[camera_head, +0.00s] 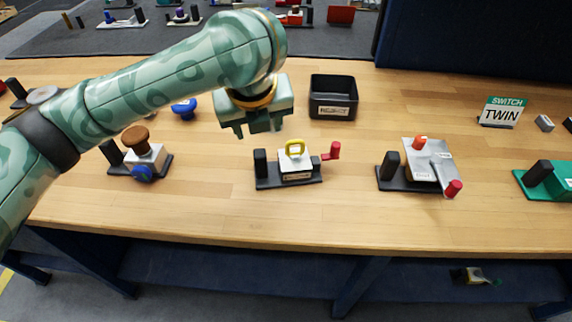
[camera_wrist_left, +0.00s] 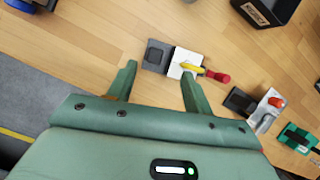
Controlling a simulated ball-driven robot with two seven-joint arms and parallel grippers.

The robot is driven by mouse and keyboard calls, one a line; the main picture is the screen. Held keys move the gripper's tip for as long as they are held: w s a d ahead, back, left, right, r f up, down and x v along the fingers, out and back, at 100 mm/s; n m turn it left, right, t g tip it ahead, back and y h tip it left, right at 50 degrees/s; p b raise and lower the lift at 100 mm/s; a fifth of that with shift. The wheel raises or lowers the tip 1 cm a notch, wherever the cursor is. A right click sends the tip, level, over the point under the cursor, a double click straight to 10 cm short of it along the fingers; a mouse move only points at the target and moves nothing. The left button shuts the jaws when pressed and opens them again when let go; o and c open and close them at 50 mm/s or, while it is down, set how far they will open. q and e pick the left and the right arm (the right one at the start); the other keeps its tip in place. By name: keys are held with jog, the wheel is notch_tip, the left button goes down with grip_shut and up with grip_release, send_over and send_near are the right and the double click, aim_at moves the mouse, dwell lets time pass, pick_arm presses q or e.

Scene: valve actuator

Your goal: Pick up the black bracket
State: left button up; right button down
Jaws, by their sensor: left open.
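A black bracket with a flat base (camera_head: 263,182) and an upright block (camera_head: 261,162) stands at the middle front of the bench. It carries a pale block with a yellow handle (camera_head: 295,148) and a red knob (camera_head: 332,151) at its right. My left gripper (camera_head: 257,131) is open and empty above and slightly behind it, apart from it. In the left wrist view the bracket (camera_wrist_left: 155,55) lies beyond and between the open fingers (camera_wrist_left: 159,72), with the right fingertip partly overlapping the pale block. Similar dark bases also stand at left (camera_head: 120,168) and right (camera_head: 390,172). My right gripper is not in view.
A black labelled bin (camera_head: 334,85) stands behind the bracket. A "SWITCH TWIN" sign (camera_head: 503,111) and a green-based unit (camera_head: 552,182) are at the right. A blue knob (camera_head: 184,108) is at the left. The bench's front edge is close; bare wood separates the units.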

aim_at(260, 152)
pick_arm(q)
jog(key=shift+m, duration=0.6)
jog(key=f, duration=0.6)
jog(key=shift+w+f, duration=0.15)
jog(key=shift+w, duration=0.2)
jog(key=x, duration=0.6)
jog(key=shift+w+a, duration=0.2)
jog(key=shift+a, duration=0.1)
jog(key=shift+c, duration=0.3)
grip_shut()
